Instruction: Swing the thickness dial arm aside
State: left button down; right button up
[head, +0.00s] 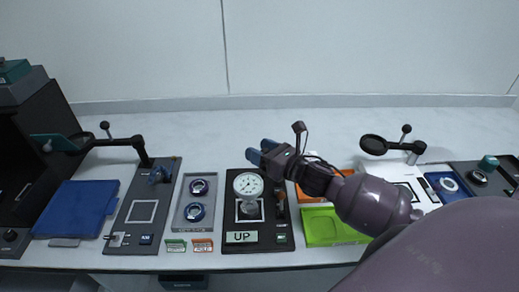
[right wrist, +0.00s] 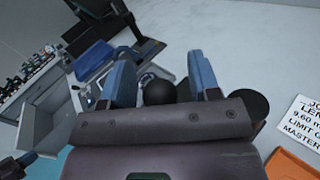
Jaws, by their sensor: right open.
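The thickness dial (head: 248,184), a round white gauge, stands over a black base plate (head: 268,238) with a white square outline and an "UP" label. The dial's arm is mostly hidden behind the gauge and my right arm. My right gripper (head: 262,151) has blue fingers and is just behind and to the right of the gauge, apart from its face. In the right wrist view my fingers (right wrist: 160,75) are spread, with a black ball knob (right wrist: 159,92) showing between them. I cannot tell whether they touch it.
A grey tray with two ringed parts (head: 185,220) lies left of the base plate. A green tray (head: 322,228) and an orange tray (head: 305,195) lie right, partly under my arm. Two black swing-arm magnifier-like fixtures stand at left (head: 120,143) and right (head: 400,146).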

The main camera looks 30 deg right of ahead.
pick_arm(q)
jog(key=shift+s+f, duration=0.15)
jog(key=shift+s, duration=0.1)
pick_arm(e)
jog(key=shift+w, duration=0.2)
grip_shut()
pick_arm(q)
jog(key=shift+w, duration=0.25)
pick_arm(e)
jog(key=shift+a, duration=0.1)
pick_arm(q)
jog(key=shift+w+r, duration=0.1)
jog(key=shift+r, duration=0.1)
